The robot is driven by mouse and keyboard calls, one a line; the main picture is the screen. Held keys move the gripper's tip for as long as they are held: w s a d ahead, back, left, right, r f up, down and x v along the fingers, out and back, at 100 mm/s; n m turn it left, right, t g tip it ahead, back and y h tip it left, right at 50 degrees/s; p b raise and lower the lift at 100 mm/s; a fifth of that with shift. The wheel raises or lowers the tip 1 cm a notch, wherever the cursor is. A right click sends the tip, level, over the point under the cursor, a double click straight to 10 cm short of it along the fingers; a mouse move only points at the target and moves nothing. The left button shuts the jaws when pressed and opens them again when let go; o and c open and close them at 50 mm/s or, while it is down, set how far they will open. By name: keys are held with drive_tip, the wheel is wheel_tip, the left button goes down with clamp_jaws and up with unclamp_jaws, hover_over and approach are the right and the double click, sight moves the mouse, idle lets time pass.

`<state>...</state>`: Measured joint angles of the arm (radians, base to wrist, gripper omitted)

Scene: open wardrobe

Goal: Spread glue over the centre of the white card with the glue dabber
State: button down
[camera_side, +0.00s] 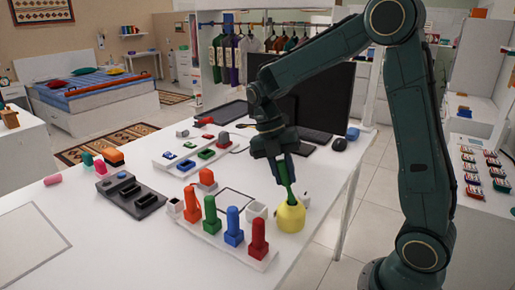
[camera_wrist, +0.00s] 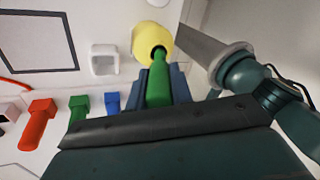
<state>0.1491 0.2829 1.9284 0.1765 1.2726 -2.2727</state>
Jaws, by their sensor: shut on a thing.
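The glue dabber is a green stick (camera_side: 287,182) held upright, slightly tilted. My gripper (camera_side: 281,170) is shut on its upper part. Its lower end goes into the mouth of a yellow pot (camera_side: 290,217) standing on the white table; the tip is hidden inside. In the wrist view the green dabber (camera_wrist: 158,82) runs from between the fingers into the pot's dark opening (camera_wrist: 153,42). A dark-outlined white square (camera_wrist: 36,42) lies on the table left of the pot; I cannot tell whether it is the white card.
A white rack with red (camera_side: 258,238), blue (camera_side: 234,226), green and orange pegs stands close left of the pot. A small white cup (camera_side: 257,209) is beside it. A grey-outlined panel (camera_side: 28,245) lies at the table's left. Monitor (camera_side: 322,90) and keyboard stand behind.

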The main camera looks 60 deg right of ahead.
sight(282, 160)
drive_tip(key=shift+f, duration=0.4)
idle(0.8)
drive_tip(key=shift+r, duration=0.15)
drive_tip(key=shift+r, duration=3.4)
drive_tip(key=shift+w+f+m, duration=0.15)
drive_tip(key=shift+w+m, duration=0.05)
drive_tip(key=shift+m, duration=0.1)
drive_tip(key=shift+w+d+f+m+y, duration=0.15)
drive_tip(key=shift+w+f+m+y, duration=0.15)
drive_tip(key=shift+w+f+m, duration=0.35)
drive_tip(key=w+a+f+m+t+y, duration=0.1)
drive_tip(key=w+a+f+m+t, duration=0.2)
drive_tip(key=m, duration=0.9)
drive_tip(key=w+a+f+m+t+y, duration=0.1)
drive_tip(key=w+a+f+m+t, duration=0.2)
drive_tip(key=w+m, duration=0.6)
drive_tip(key=a+m, duration=0.1)
drive_tip(key=m, duration=0.2)
drive_tip(key=shift+w+a+y, duration=0.15)
drive_tip(key=shift+w+y, duration=0.15)
drive_tip(key=shift+w, duration=0.1)
